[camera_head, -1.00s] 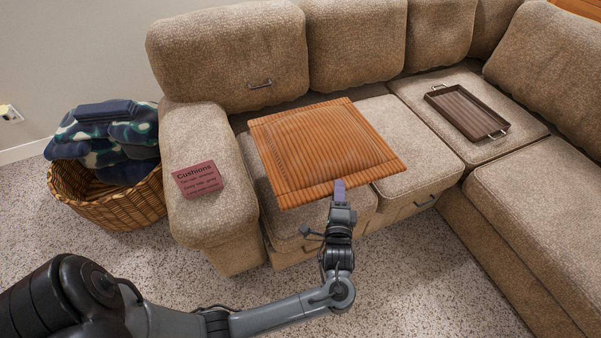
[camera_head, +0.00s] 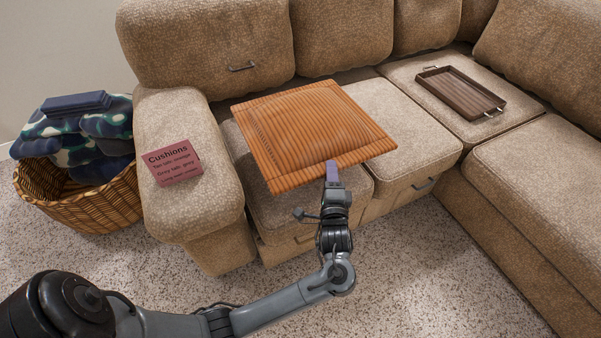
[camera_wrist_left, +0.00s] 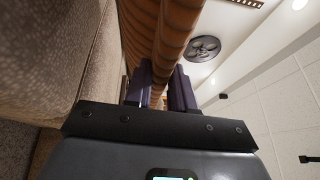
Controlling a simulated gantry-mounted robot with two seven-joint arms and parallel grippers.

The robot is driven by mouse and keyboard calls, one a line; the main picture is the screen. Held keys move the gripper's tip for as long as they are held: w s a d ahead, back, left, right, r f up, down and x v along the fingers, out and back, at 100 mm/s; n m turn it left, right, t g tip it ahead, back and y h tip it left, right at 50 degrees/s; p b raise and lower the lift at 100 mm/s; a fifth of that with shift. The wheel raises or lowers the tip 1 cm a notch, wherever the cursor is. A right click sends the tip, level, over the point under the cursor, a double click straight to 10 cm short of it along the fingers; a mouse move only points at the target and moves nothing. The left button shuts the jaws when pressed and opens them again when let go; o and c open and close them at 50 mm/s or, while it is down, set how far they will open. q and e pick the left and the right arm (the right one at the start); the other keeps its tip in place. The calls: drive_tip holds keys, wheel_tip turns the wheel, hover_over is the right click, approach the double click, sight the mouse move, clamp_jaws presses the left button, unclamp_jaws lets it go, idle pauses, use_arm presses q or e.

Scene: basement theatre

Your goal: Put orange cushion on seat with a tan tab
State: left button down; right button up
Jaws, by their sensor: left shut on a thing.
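The orange ribbed cushion (camera_head: 312,125) is held flat by its near edge above the left seats of the tan sofa. My left gripper (camera_head: 333,172) is shut on that edge. In the left wrist view the cushion (camera_wrist_left: 173,30) runs up from between the two purple fingers (camera_wrist_left: 168,88). The left seat (camera_head: 265,205) and the middle seat (camera_head: 415,135) of the sofa lie partly under the cushion. I cannot make out a tan tab on any seat; the cushion hides parts of them. My right gripper is not in view.
A red card (camera_head: 172,163) headed "Cushions" lies on the left armrest (camera_head: 190,205). A wicker basket (camera_head: 95,205) with blue-green patterned cloth stands on the floor at left. A brown tray (camera_head: 460,94) occupies the corner seat. The right sofa section (camera_head: 545,180) is bare.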

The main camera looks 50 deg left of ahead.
use_arm(q)
drive_tip(key=a+f+b, duration=0.2)
drive_tip(key=a+f, duration=0.1)
drive_tip(key=a+f+b, duration=0.2)
drive_tip(key=a+f, duration=0.1)
drive_tip(key=a+f+b, duration=0.2)
drive_tip(key=a+f, duration=0.1)
drive_tip(key=shift+s+a+f+b, duration=0.1)
drive_tip(key=shift+s+f+b, duration=0.1)
drive_tip(key=shift+s+b, duration=0.2)
drive_tip(key=shift+r, duration=0.1)
drive_tip(key=c, duration=0.9)
unclamp_jaws()
drive_tip(key=shift+f, duration=0.25)
drive_tip(key=shift+c, duration=0.2)
